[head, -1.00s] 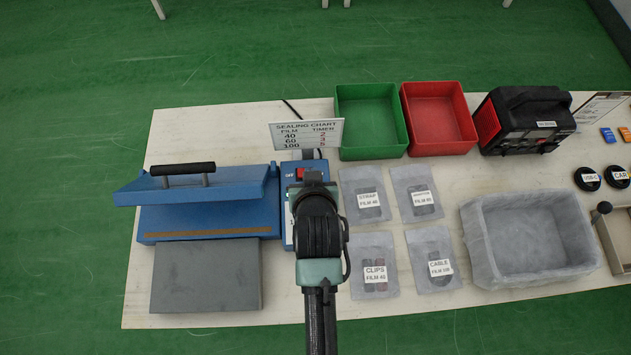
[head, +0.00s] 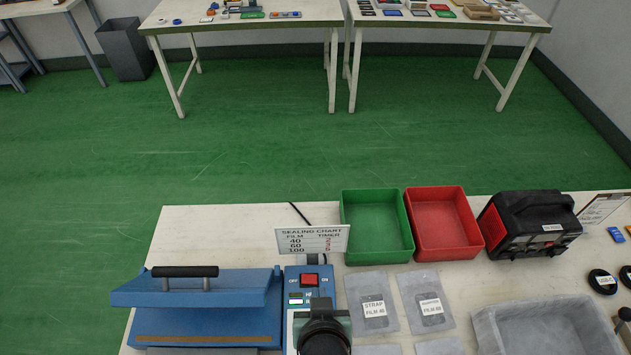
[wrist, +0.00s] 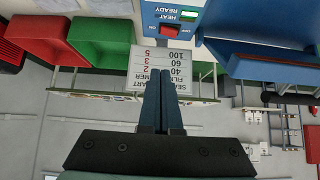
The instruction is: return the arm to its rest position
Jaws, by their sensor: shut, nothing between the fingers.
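My arm's end shows at the bottom of the head view, in front of the blue heat sealer's control box (head: 309,280); the fingers are hidden there. In the wrist view my gripper (wrist: 162,85) has its two fingers together with nothing between them. The fingertips appear in front of the sealing chart sign (wrist: 158,72), which looks upside down there; I cannot tell the gap. The control box with its red switch (wrist: 170,30) is beyond them. The blue sealer (head: 205,305), with its black handle, is left of my arm.
A green bin (head: 377,228) and a red bin (head: 442,222) stand right of the sign. A black-and-red power unit (head: 530,224) is farther right. Bagged parts (head: 373,302) and a grey tray (head: 545,325) lie in front. Open green floor (head: 330,150) lies behind the table.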

